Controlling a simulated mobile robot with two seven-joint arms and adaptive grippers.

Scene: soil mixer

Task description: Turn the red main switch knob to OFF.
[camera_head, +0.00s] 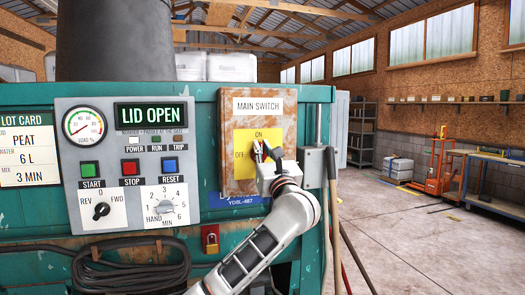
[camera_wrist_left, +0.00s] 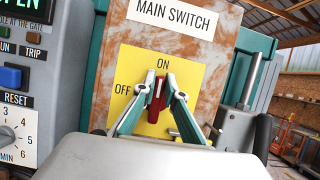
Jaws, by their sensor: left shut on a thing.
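The red main switch knob (camera_wrist_left: 156,98) sits on a yellow plate (camera_wrist_left: 190,78) marked ON at the top and OFF at the left. In the left wrist view the knob stands near upright, its upper end just below ON. My left gripper (camera_wrist_left: 159,91) has one finger on each side of the knob and is shut on it. In the head view the left gripper (camera_head: 264,151) is at the yellow plate and mostly hides the knob. My right gripper is in neither view.
The switch box (camera_head: 232,180) is rusty, on a teal machine. A control panel (camera_head: 128,165) with buttons and dials is left of it. A red padlock (camera_head: 210,240) and coiled cable (camera_head: 130,270) hang below. Long handles (camera_head: 335,210) stand just right of the box.

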